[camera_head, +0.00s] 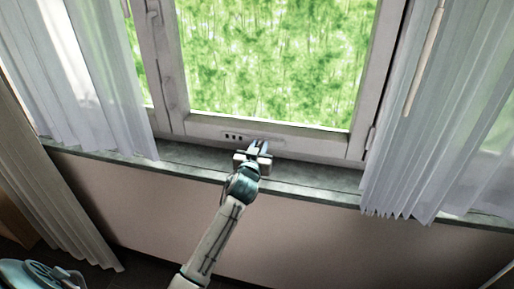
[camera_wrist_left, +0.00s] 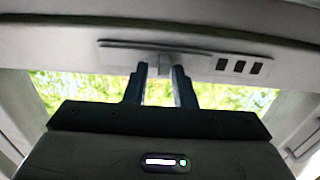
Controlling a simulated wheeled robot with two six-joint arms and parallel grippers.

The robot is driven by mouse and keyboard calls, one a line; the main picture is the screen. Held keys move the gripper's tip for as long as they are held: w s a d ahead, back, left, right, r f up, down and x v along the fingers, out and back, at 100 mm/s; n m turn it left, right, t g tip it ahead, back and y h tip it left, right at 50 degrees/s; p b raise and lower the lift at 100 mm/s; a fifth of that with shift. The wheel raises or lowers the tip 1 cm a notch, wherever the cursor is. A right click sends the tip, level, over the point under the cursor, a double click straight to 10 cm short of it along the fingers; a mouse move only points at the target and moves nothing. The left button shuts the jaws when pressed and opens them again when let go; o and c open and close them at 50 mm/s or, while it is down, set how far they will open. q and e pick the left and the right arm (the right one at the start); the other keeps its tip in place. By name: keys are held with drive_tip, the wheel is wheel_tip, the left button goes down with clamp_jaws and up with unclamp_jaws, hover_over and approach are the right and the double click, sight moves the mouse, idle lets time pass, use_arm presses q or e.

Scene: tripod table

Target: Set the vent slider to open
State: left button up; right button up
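The vent (camera_head: 238,136) is a pale strip on the window's bottom rail, with several dark slots at its left end in the head view. In the left wrist view, the vent (camera_wrist_left: 200,62) shows its slots at the right and a long thin groove. A small pale slider tab (camera_wrist_left: 164,64) stands out from it, left of the slots. My left gripper (camera_head: 260,147) is at the rail, right of the slots in the head view. Its dark fingers (camera_wrist_left: 163,76) are apart, one on each side of the tab. Contact is hard to tell. My right gripper is not in view.
A grey sill (camera_head: 310,187) runs below the window frame (camera_head: 165,60). Sheer curtains hang at the left (camera_head: 90,80) and right (camera_head: 440,130), reaching the sill. A bluish object (camera_head: 38,274) sits at the lower left. The sill beside my gripper is clear.

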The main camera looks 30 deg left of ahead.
use_arm(q)
drive_tip(key=shift+o, duration=0.5)
drive_tip(key=shift+d, duration=0.1)
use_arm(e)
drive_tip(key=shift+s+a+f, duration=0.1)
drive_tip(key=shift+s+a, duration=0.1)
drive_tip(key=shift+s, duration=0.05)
